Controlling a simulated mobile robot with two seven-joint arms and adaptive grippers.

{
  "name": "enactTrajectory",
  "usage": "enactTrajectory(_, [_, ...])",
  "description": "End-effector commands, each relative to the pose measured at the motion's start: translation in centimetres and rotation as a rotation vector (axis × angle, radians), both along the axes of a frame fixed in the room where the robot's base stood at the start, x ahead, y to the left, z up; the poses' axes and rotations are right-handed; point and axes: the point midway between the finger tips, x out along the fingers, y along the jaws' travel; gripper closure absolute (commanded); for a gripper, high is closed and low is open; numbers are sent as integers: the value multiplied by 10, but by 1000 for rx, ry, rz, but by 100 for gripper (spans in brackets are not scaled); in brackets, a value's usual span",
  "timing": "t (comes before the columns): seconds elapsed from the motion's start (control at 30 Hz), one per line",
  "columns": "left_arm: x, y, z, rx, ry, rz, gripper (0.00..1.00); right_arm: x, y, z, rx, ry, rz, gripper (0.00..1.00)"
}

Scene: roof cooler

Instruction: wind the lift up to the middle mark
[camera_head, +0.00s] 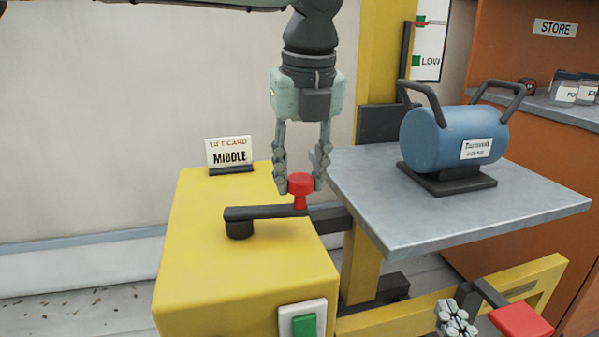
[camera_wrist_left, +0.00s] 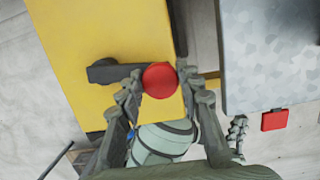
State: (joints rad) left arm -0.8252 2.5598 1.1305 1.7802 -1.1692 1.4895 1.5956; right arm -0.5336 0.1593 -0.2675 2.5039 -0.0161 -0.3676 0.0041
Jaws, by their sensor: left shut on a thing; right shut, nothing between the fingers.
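The crank (camera_head: 270,212) is a dark arm with a red knob (camera_head: 300,181) on top of the yellow winch box (camera_head: 215,265). My left gripper (camera_head: 301,187) points down and is shut on the red knob, a finger on each side; the knob also shows between the fingers in the left wrist view (camera_wrist_left: 160,80). A card (camera_head: 229,153) on the box reads MIDDLE. The lift platform (camera_head: 370,200) is a grey plate carrying a blue cylinder (camera_head: 425,140) with dark handles. The mark board (camera_head: 430,45) shows LOW; its upper part is cut off. My right gripper (camera_head: 455,320) is shut and empty at the bottom edge.
A yellow mast (camera_head: 380,60) stands behind the platform. A green button (camera_head: 304,325) is on the box front. A red pad (camera_head: 522,321) lies beside my right gripper. An orange cabinet with a STORE sign (camera_head: 555,27) and jars stands at right.

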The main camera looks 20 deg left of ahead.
Motion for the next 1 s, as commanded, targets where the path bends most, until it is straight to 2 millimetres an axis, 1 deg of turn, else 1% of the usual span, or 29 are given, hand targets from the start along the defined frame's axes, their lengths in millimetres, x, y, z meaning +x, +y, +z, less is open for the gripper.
enactTrajectory(0.03, [8, -2, 6, -14, -25, 0, 100, 0, 0, 1, 0, 0, 0, 100])
enactTrajectory(0.3, [21, 5, 7, -13, -26, 1, 99, 0, 0, 7, 0, 0, 0, 100])
enactTrajectory(0.4, [23, 6, 6, -13, -26, 1, 100, 0, 0, 7, 0, 0, 0, 100])
enactTrajectory(0.6, [22, 7, 4, -10, -19, 0, 99, 0, 0, 7, 0, 0, 0, 100])
enactTrajectory(1.0, [20, 8, 1, -7, -12, 1, 50, 0, 0, 7, 0, 0, 0, 100])
